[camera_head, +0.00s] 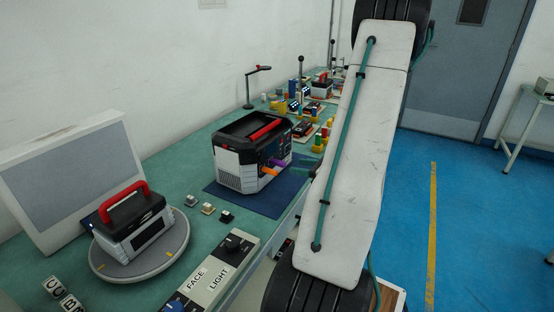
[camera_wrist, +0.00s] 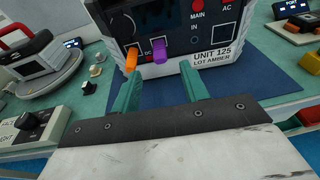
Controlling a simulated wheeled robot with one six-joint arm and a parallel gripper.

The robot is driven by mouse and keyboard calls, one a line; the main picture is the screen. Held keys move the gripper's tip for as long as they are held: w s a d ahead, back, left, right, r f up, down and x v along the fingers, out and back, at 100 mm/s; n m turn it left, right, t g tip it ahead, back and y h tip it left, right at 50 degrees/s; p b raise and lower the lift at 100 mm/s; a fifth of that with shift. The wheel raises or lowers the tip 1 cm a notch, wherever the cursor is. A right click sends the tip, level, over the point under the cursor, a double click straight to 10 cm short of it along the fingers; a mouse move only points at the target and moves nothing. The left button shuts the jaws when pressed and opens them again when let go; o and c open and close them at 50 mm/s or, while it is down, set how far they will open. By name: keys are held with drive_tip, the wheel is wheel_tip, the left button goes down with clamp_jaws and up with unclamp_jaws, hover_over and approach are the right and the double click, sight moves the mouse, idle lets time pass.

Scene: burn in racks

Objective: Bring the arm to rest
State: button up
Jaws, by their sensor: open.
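My arm (camera_head: 362,150) is stretched out over the right side of the bench in the head view, its white link hiding part of the bench edge. My gripper (camera_wrist: 160,92) shows in the wrist view with two green fingers apart and nothing between them. It points at the front of a black and white unit (camera_wrist: 190,35) labelled UNIT 125 LOT AMBER. An orange plug (camera_wrist: 131,59) and a purple plug (camera_wrist: 158,50) sit at the unit's front, just beyond the fingers. The unit (camera_head: 252,150) stands on a dark blue mat (camera_head: 228,199) in the head view.
A second unit with a red handle (camera_head: 132,220) stands on a round turntable (camera_head: 110,268) before a pale panel (camera_head: 70,165). A switch box (camera_head: 215,275) lies at the bench front. More devices crowd the far bench.

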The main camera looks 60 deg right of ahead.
drive_tip(key=shift+s, duration=0.15)
drive_tip(key=a+r+n+g+y, duration=0.35)
drive_tip(key=a+n+g, duration=0.25)
drive_tip(key=a+n, duration=0.45)
drive_tip(key=a+r+n+g+y, duration=0.3)
drive_tip(key=a+n+g+y, duration=0.3)
drive_tip(key=a, duration=0.8)
drive_tip(key=s+a+r+n+g+h, duration=0.1)
drive_tip(key=s+a+r+n+h, duration=0.2)
drive_tip(key=a+n, duration=0.6)
drive_tip(key=s+a+r+n+g+h, duration=0.1)
drive_tip(key=s+a+r+n+h, duration=0.2)
drive_tip(key=a+r+n+h, duration=0.3)
wheel_tip(320, 180, up, 3)
drive_tip(key=a+n, duration=0.2)
drive_tip(key=n, duration=0.2)
drive_tip(key=shift+s+a+f+h, duration=0.15)
drive_tip(key=shift+s+a+h, duration=0.15)
drive_tip(key=shift+a+h, duration=0.05)
